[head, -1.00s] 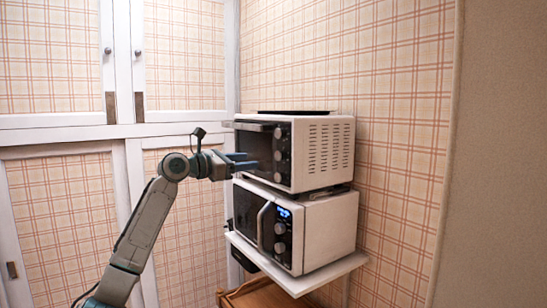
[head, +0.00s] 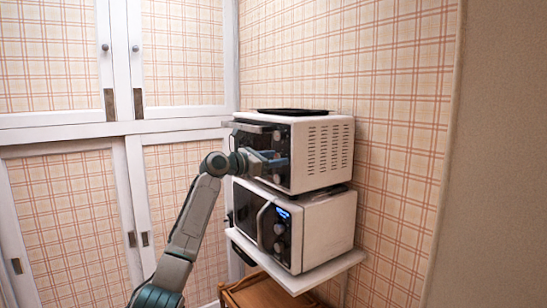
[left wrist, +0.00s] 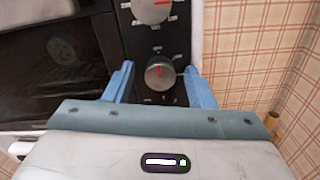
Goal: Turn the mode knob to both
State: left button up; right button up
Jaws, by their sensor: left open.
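The white toaster oven (head: 322,150) sits on top of a microwave, with a column of knobs on its dark front panel. In the left wrist view, a silver knob (left wrist: 160,73) with a red mark pointing up lies between my open blue fingers, with a gap on each side. Another silver knob (left wrist: 152,9) shows above it, its red mark pointing right. The labels are too small to read, so I cannot tell which knob is the mode knob. My left gripper (head: 280,158) is at the panel and hides part of it in the head view. My right gripper is not in view.
The microwave (head: 328,230) with its own knobs stands below on a white shelf (head: 318,280). A dark tray (head: 292,112) lies on top of the oven. White-framed cupboards (head: 60,210) are at the left, and a plaid wall is at the right.

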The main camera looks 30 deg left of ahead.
pick_arm(q)
jog(key=c, duration=1)
jog(key=shift+o, duration=0.2)
